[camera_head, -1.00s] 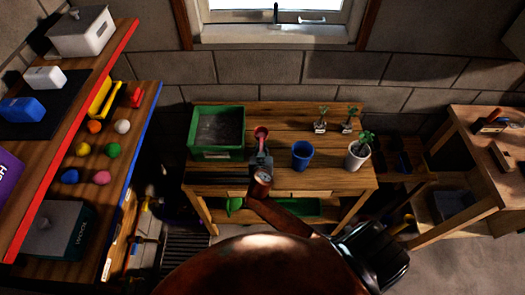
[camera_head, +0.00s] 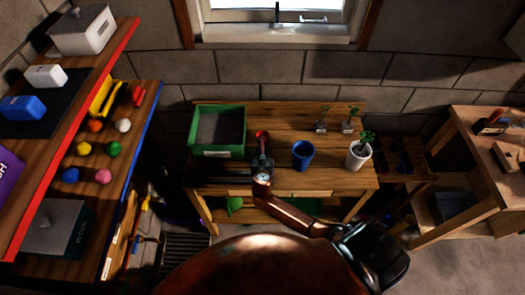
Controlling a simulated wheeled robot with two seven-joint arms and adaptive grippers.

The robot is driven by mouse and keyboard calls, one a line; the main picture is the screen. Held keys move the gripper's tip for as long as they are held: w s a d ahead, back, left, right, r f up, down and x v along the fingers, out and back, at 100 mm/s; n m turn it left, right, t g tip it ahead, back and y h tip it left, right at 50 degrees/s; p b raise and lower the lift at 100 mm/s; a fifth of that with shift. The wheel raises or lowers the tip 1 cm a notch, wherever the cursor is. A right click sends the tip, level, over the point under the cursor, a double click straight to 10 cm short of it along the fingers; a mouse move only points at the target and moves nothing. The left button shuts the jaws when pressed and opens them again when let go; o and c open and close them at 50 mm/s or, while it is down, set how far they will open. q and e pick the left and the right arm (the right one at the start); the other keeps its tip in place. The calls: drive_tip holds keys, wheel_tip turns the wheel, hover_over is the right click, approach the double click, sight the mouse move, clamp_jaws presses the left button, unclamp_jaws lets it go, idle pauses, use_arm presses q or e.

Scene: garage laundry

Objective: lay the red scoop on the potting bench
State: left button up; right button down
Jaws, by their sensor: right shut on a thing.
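The potting bench (camera_head: 325,184) is a wooden table under the window. The red scoop (camera_head: 262,136) shows at the tip of my right gripper (camera_head: 262,155), over the bench between the green tray and the blue pot. My right gripper is shut on the scoop, and its fingers and wrist hide part of it. I cannot tell whether the scoop touches the bench top. My left gripper is not in view.
On the bench stand a green tray (camera_head: 218,153), a blue pot (camera_head: 303,155), a white pot with a plant (camera_head: 359,155) and two small seedlings (camera_head: 321,126). Shelves with coloured balls (camera_head: 113,149) are at left. A wooden workbench (camera_head: 485,160) is at right.

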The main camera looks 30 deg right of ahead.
drive_tip(key=c, duration=1.8)
unclamp_jaws()
drive_tip(key=shift+f, duration=0.1)
drive_tip(key=shift+c, duration=0.2)
drive_tip(key=shift+r, duration=0.2)
drive_tip(key=v, duration=1.2)
drive_tip(key=shift+a, duration=0.1)
